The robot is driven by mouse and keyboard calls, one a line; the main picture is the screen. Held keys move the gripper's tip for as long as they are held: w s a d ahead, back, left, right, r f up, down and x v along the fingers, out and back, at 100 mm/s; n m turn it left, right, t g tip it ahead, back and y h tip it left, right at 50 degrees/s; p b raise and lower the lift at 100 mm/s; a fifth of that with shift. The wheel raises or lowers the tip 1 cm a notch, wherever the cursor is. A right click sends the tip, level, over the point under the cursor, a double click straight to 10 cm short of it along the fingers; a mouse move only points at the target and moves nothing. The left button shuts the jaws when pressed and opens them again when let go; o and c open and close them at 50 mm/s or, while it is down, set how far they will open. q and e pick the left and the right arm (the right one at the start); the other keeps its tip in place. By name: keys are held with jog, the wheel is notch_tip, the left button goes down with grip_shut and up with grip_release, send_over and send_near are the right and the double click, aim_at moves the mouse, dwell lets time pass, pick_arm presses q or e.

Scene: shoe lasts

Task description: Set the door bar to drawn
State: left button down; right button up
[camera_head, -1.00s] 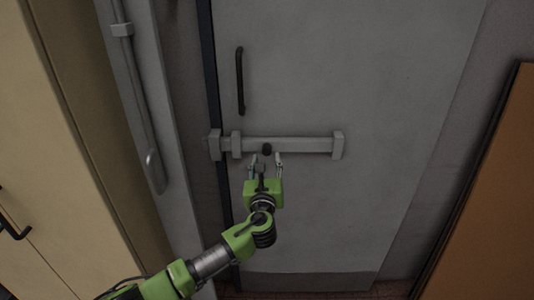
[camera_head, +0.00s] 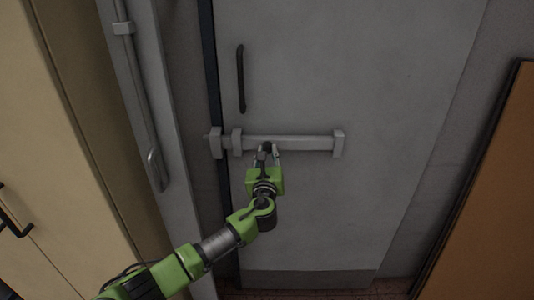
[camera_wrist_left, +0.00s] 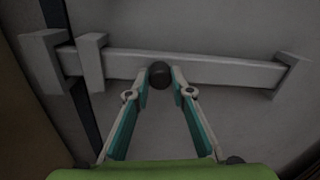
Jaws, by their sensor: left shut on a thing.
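The door bar (camera_head: 300,143) is a grey horizontal bar on the grey door, seated in brackets. Its left end reaches past the door's dark edge into a bracket (camera_head: 215,143) on the frame side. A dark round knob (camera_wrist_left: 160,75) sticks out of the bar, left of its middle. My left gripper (camera_head: 266,152) has its fingers on both sides of the knob and is shut on it. In the left wrist view the fingertips (camera_wrist_left: 161,72) flank the knob. My right gripper is not in view.
A black door handle (camera_head: 240,80) stands upright above the bar. A grey post with a pipe and lever (camera_head: 155,168) is to the left, beside a beige cabinet (camera_head: 60,130). A brown panel (camera_head: 490,200) leans at the right.

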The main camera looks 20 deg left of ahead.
aim_at(293, 145)
pick_arm(q)
jog(key=d, duration=0.2)
jog(key=w+d+b, duration=0.1)
jog(key=d, duration=0.2)
jog(key=w+d, duration=0.1)
jog(key=d, duration=0.1)
jog(key=shift+d+b, duration=0.3)
jog(key=shift+b, duration=0.1)
jog(key=shift+d, duration=0.1)
jog(key=c, duration=2.2)
grip_release()
jog(key=o, duration=0.4)
jog(key=shift+w+d, duration=0.1)
